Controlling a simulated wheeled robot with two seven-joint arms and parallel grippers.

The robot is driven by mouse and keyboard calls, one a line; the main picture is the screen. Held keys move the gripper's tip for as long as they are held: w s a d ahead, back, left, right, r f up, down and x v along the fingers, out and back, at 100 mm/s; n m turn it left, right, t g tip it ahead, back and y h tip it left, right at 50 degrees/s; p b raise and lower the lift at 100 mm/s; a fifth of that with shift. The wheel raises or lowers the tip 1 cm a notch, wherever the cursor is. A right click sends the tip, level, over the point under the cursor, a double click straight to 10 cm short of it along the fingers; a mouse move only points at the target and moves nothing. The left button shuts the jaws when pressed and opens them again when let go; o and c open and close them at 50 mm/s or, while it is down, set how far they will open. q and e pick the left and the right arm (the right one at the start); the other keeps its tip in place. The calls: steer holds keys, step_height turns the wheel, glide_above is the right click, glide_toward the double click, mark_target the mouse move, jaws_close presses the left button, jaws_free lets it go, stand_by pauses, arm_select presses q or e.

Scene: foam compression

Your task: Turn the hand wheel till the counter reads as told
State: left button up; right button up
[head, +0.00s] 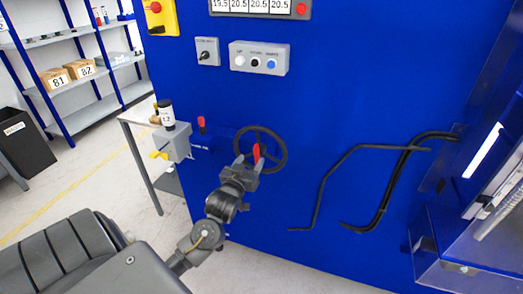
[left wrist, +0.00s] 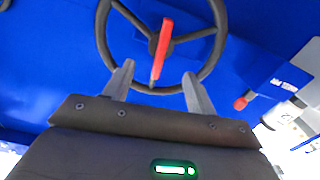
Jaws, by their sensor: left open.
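The hand wheel (head: 272,135) is a dark ring with spokes on the blue machine front. In the left wrist view the hand wheel (left wrist: 221,41) fills the upper middle, with a red handle (left wrist: 161,50) across its hub. My left gripper (head: 247,162) is in front of the lower part of the wheel. In the left wrist view my left gripper (left wrist: 155,78) is open, its two fingers apart near the lower rim. I cannot tell whether they touch it. The counter (head: 253,6) at the top edge is cut off; its windows show about 19.5 and 20.5. My right gripper is not in view.
A button box (head: 259,58) and switch box (head: 207,52) sit above the wheel. A grey valve unit (head: 172,145) with a yellow lever stands left of it. Black pipes (head: 330,170) run at right. Shelves (head: 75,75) stand at the back left.

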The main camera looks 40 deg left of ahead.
mark_target(257, 153)
arm_select(q)
steer(key=p+x, duration=0.1)
steer(key=x, duration=0.7)
steer(key=shift+d, duration=0.1)
